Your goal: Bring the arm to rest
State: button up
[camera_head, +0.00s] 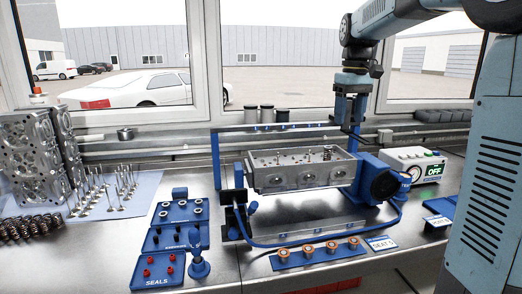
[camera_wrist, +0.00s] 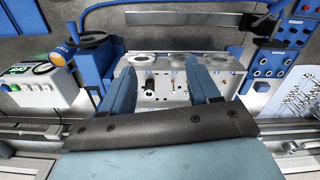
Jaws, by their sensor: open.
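My gripper (camera_head: 350,122) hangs pointing down above the back right of the bench in the head view. In the wrist view my gripper (camera_wrist: 157,72) shows two blue fingers spread apart with nothing held between them. Below and beyond the fingers is a grey metal cylinder head (camera_head: 300,178), clamped in a blue fixture; it also shows in the wrist view (camera_wrist: 142,105). One spring (camera_head: 327,153) stands upright on the head's right part. My gripper appears clear of the head, though the exact gap is hard to judge.
A control box reading OFF (camera_head: 414,166) stands right of the fixture. A blue seals tray (camera_head: 158,270), a holder of copper-coloured seats (camera_head: 320,257) and a paper-covered area with valves (camera_head: 140,204) lie around it. Windows (camera_head: 280,50) rise behind the bench.

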jog(key=s+f+m+t, duration=0.1)
jog(key=s+f, duration=0.2)
jog(key=s, duration=0.6)
jog(key=s+f+m+t, duration=0.2)
jog(key=s+f, duration=0.2)
jog(key=s, duration=0.5)
jog(key=s+f+m+t, duration=0.1)
jog(key=s+f+t, duration=0.1)
jog(key=s, duration=0.6)
jog(key=shift+s+a+f, duration=0.25)
jog(key=shift+s+f, duration=0.15)
jog(key=shift+f, duration=0.45)
